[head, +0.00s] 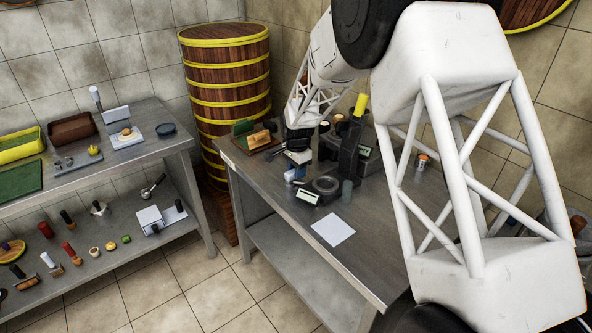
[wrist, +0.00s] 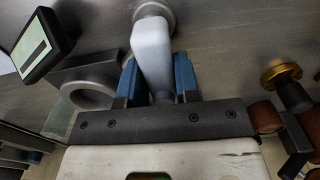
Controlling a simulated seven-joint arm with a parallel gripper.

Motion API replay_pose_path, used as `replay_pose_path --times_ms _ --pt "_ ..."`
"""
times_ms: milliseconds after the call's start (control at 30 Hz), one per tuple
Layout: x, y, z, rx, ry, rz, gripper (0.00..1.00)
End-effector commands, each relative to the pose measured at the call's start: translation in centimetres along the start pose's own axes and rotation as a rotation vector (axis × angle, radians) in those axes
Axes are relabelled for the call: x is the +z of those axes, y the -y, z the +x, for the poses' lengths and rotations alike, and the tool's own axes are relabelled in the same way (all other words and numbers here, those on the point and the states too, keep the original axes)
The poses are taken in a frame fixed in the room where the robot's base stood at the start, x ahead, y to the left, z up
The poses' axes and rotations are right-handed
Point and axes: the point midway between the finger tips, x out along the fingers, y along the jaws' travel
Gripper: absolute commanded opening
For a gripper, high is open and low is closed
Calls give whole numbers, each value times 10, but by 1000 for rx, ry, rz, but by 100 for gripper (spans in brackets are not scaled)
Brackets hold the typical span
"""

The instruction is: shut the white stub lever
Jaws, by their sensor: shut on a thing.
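The white stub lever (wrist: 151,45) stands out from a round pale base (wrist: 160,10) at the top middle of the wrist view. My gripper (wrist: 157,78) has its two blue fingers on either side of the lever, shut on it. The lever's lower end is partly hidden between the fingers. In the head view my gripper (head: 298,158) is over the left part of the metal table, and the arm and dark parts hide most of the grip. A small pale piece (head: 290,175) shows just below it, too small to tell if it is the lever.
A grey ring-shaped part (wrist: 92,95) and a small display (wrist: 38,45) lie left of the lever in the wrist view. A brass-topped knob (wrist: 283,75) stands to the right. A white sheet (head: 333,229) lies on the table (head: 372,262), with bare metal around it.

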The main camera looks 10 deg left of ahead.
Motion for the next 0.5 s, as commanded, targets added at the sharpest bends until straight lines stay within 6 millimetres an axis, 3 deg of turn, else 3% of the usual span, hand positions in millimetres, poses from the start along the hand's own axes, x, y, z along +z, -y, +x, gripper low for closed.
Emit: replay_pose_path --times_ms 433,467,500 --pt "-1 0 -1 -1 0 14 6" --pt "0 0 -1 -1 0 14 35" --pt "0 0 -1 -1 0 14 41"
